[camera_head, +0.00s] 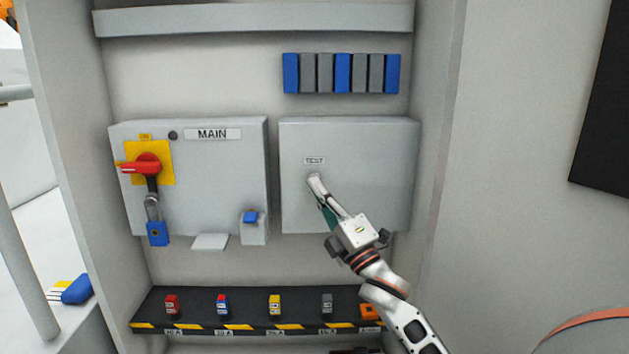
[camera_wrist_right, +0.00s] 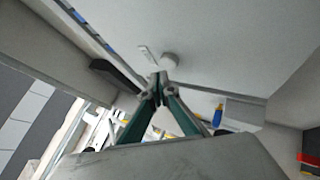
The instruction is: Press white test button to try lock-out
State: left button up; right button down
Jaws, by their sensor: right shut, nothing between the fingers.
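The white round test button (camera_wrist_right: 169,59) sticks out of the grey panel in the right wrist view, beside its small label. In the head view the TEST label (camera_head: 314,161) is on the right grey box (camera_head: 370,170), and my fingertips largely cover the button below it. My right gripper (camera_head: 315,180) is shut and empty, its tips at the button; in the right wrist view the closed tips (camera_wrist_right: 159,77) appear just below it. I cannot tell whether they touch it. My left gripper is not in view.
The MAIN box (camera_head: 215,170) at left carries a red rotary handle (camera_head: 142,166) on a yellow plate, with a blue padlock (camera_head: 157,233) hanging below. A shelf (camera_head: 195,321) underneath holds several small coloured items. Cabinet walls stand on both sides.

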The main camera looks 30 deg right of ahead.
jog(key=shift+w+d, duration=0.1)
jog(key=shift+w, duration=0.05)
dwell(0.6)
jog(key=shift+w+d, duration=0.15)
jog(key=shift+w, duration=0.1)
jog(key=shift+w+d, duration=0.2)
jog(key=shift+w, duration=0.15)
dwell(0.8)
jog(key=shift+s, duration=0.1)
jog(key=shift+s+a+p, duration=0.3)
jog(key=shift+s+a, duration=0.1)
jog(key=shift+s, duration=0.25)
jog(key=s+a, duration=0.1)
jog(key=s, duration=0.2)
jog(key=s+a+p, duration=0.1)
jog(key=shift+s+a, duration=0.15)
jog(key=shift+a, duration=0.2)
dwell(0.3)
